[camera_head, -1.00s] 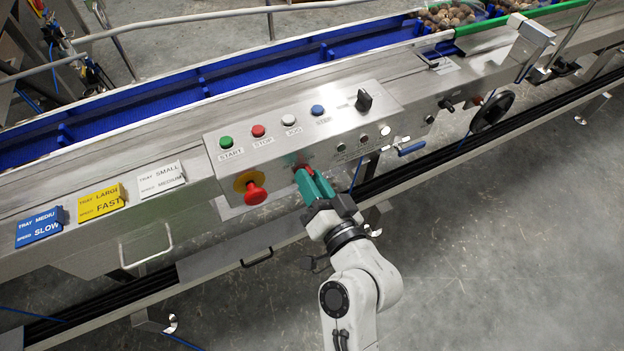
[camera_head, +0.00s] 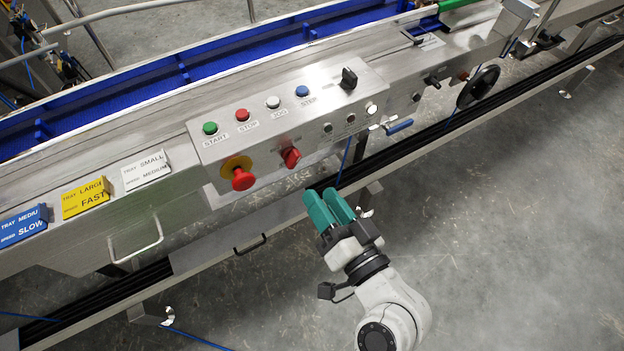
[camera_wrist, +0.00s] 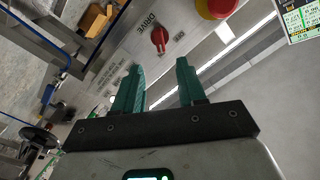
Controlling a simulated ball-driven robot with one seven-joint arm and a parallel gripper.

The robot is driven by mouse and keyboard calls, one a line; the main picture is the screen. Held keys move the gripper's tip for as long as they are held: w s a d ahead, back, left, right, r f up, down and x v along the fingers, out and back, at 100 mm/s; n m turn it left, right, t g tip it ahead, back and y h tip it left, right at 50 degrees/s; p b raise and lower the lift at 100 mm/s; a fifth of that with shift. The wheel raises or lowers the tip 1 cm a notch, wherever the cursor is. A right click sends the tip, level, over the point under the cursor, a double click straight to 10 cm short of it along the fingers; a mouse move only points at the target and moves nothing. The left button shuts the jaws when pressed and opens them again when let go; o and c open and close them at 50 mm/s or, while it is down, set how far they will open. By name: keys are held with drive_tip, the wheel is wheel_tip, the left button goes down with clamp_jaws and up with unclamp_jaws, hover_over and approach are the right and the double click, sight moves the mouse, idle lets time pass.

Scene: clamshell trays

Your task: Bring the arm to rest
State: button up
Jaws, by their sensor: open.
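My gripper (camera_head: 329,209) has two green fingers, which stand apart and hold nothing. In the head view it is in front of the machine, below and to the right of the red rotary switch (camera_head: 290,158), and clear of it. In the wrist view the fingers (camera_wrist: 158,80) show with a gap between them. The red switch, marked DRIVE, shows beyond them (camera_wrist: 160,38). My arm runs down to the lower right of the head view.
The control panel (camera_head: 240,140) carries several coloured buttons, a black selector (camera_head: 349,78) and a red mushroom button (camera_head: 243,179). Blue, yellow and white cards lie to the left. A rail (camera_head: 250,242) passes under the machine. The floor at the lower right is clear.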

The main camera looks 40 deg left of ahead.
drive_tip(key=shift+v, duration=0.95)
drive_tip(key=d+f+m+g+h, duration=0.1)
drive_tip(key=d+f+h, duration=0.4)
drive_tip(key=d, duration=0.4)
drive_tip(key=d+f+h, duration=0.3)
drive_tip(key=d+f, duration=0.4)
drive_tip(key=d, duration=0.2)
drive_tip(key=s+d+f+m+g+h, duration=0.2)
drive_tip(key=s+d+m+h, duration=0.3)
drive_tip(key=d, duration=0.6)
drive_tip(key=s+d+f+g+h, duration=0.2)
drive_tip(key=s+d+g+h, duration=0.1)
drive_tip(key=s+d, duration=0.65)
wheel_tip(320, 180, up, 18)
drive_tip(key=d+p, duration=0.2)
drive_tip(key=p, duration=1.5)
drive_tip(key=shift+w+f+m+h+p, duration=0.25)
drive_tip(key=shift+w+m+h+p, duration=0.05)
drive_tip(key=shift+w+h+p, duration=0.1)
drive_tip(key=shift+d, duration=0.1)
